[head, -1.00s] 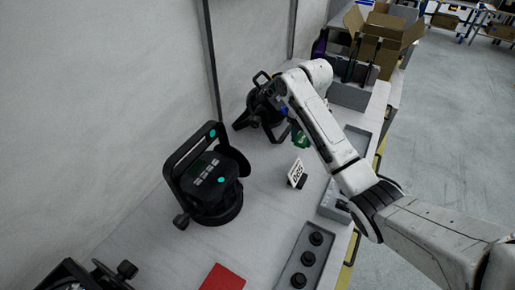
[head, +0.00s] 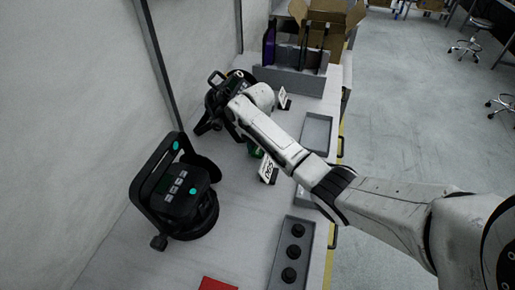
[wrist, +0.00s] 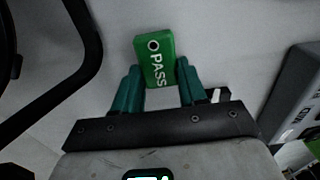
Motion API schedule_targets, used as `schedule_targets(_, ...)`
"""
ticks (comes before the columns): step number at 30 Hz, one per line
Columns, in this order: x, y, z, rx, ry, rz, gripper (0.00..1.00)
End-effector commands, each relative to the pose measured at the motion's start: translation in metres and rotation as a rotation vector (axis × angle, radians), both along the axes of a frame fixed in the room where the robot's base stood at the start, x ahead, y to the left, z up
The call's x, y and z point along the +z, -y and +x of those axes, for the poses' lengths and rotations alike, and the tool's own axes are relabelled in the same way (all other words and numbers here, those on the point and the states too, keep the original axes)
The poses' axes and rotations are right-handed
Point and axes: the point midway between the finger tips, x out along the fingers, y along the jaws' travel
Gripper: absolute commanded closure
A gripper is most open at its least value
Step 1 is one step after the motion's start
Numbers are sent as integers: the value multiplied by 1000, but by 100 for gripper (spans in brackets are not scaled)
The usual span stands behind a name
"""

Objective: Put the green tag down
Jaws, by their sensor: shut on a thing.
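My gripper (wrist: 158,82) is shut on the green tag (wrist: 156,62), which has a hole and the word PASS and stands out past the fingertips in the wrist view. In the head view a small green part of the tag (head: 257,153) shows under my arm, beside a white number card (head: 268,170); my fingers are largely hidden there. The tag is over the pale bench top (head: 240,205); I cannot tell whether it touches it.
A black par can (head: 180,195) stands at left, another (head: 222,100) just behind my gripper. A grey tray (head: 292,250) with black round parts is in front, an empty grey tray (head: 317,132) at right. A red item (head: 217,284) lies at the bottom. Bare bench lies between.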

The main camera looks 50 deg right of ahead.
Motion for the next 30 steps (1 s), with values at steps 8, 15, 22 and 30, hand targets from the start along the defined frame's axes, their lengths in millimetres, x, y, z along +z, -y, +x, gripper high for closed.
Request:
schedule_targets(8, -2, 0, 0, 0, 1, -1, 87)
schedule_targets(15, -5, 0, 0, 0, 1, 0, 48)
schedule_targets(22, -4, 0, 0, 0, 1, 0, 33)
schedule_targets(30, 2, 0, 0, 0, 1, -1, 33)
